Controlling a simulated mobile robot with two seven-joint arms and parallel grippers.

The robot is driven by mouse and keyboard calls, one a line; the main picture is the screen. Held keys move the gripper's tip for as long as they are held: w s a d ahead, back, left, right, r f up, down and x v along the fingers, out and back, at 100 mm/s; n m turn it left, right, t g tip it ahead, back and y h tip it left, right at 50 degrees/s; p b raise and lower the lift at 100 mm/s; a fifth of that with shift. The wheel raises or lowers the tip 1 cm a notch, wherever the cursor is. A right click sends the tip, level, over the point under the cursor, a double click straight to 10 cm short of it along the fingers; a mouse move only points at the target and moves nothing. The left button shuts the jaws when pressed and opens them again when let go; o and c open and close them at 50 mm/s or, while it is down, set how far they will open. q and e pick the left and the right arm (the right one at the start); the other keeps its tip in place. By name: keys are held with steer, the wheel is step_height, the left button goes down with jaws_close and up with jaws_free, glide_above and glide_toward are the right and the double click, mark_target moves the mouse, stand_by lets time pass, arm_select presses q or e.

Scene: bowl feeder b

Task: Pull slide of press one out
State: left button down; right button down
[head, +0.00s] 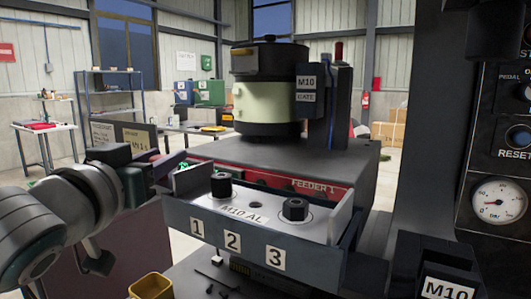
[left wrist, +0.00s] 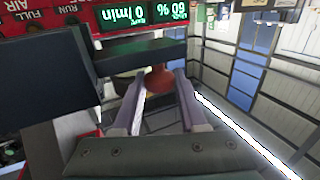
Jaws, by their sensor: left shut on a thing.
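My left gripper (head: 178,166) is at the left end of a dark tray (head: 262,238) marked 1, 2, 3. In the left wrist view its two fingers (left wrist: 160,84) are closed around a round red-brown knob (left wrist: 159,78). The knob is hidden in the head view. What the knob is fixed to is not clear. The tray holds a light plate (head: 258,217) marked M10 AL, with a hole in its middle. Dark nuts stand on the plate, one at the left (head: 221,185) and one at the right (head: 295,209). My right gripper is not in view.
The red-fronted Feeder 1 (head: 310,190) with its round bowl (head: 266,100) stands behind the tray. A dark panel with a pressure gauge (head: 498,204) fills the right side. A yellow bin (head: 151,286) and small loose parts lie below the tray.

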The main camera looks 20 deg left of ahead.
arm_select(q)
steer(key=a, duration=0.2)
steer(key=w+a, duration=0.1)
steer(key=a, duration=0.2)
steer(key=shift+w+a+f, duration=0.1)
steer(key=shift+w+f, duration=0.05)
steer(key=shift+c, duration=2.3)
jaws_free()
steer(key=shift+a, duration=0.1)
steer(key=shift+w, duration=0.1)
steer(key=s+d, duration=0.1)
steer(key=s, duration=0.9)
steer(key=shift+d, duration=0.2)
